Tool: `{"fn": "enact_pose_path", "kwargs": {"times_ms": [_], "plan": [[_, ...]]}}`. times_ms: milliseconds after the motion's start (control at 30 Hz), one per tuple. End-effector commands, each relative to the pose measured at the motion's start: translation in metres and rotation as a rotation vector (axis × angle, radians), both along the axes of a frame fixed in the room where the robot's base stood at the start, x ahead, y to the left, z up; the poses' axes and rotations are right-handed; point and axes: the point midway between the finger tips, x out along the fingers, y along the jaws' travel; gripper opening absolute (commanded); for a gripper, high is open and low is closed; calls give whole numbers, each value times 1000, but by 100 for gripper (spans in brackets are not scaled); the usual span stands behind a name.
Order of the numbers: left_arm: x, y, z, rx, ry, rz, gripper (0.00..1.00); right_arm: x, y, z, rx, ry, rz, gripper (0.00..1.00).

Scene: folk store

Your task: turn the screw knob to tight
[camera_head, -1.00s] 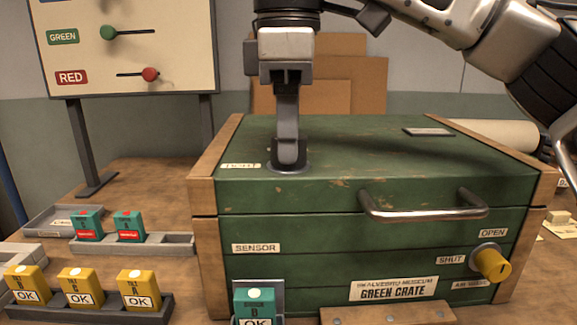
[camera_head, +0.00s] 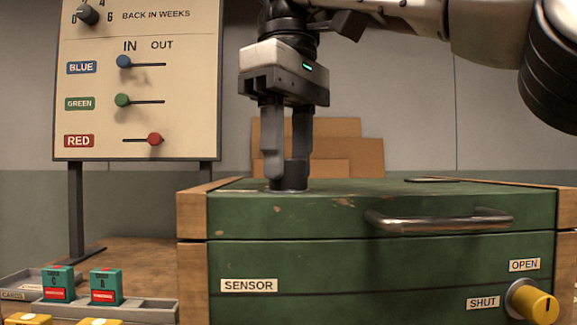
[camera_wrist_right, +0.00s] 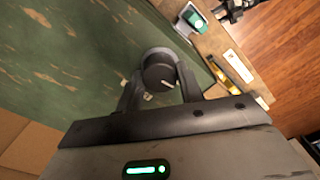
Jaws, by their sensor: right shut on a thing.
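The screw knob (camera_head: 289,177) is a dark round knob standing on the top of the green crate (camera_head: 285,217), near the left end of its lid. My right gripper (camera_head: 287,163) points straight down, with one finger on each side of the knob, shut on it. In the right wrist view the dark knob (camera_wrist_right: 158,73) with a short white mark on its top sits between the fingers (camera_wrist_right: 160,88). The lid's label beside the knob cannot be read now. My left gripper is not in view.
A metal handle (camera_head: 440,220) and a yellow valve knob (camera_head: 533,302) stick out of the crate's front. A board with sliders (camera_head: 138,80) stands behind at the left. Teal blocks (camera_head: 58,284) sit in a grey tray at the lower left. Cardboard (camera_head: 305,140) leans behind the crate.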

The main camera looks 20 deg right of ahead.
Motion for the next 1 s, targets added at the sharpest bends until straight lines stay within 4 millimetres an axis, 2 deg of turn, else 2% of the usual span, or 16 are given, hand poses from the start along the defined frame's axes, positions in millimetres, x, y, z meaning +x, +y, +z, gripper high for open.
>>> {"fn": "enact_pose_path", "kwargs": {"times_ms": [467, 500, 567, 867, 1000], "plan": [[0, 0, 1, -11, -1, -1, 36, 0, 0, 0, -3, 5, -13, 14], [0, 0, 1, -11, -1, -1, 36, 0, 0, -1, -3, 5, -13, 45], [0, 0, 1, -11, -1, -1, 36, 0, 0, -1, -3, 5, -13, 59], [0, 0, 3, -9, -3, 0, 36, 0, 0, 1, -2, 4, -13, 59], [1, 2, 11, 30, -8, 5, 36, 0, 0, 14, -1, 3, -13, 59]]}}
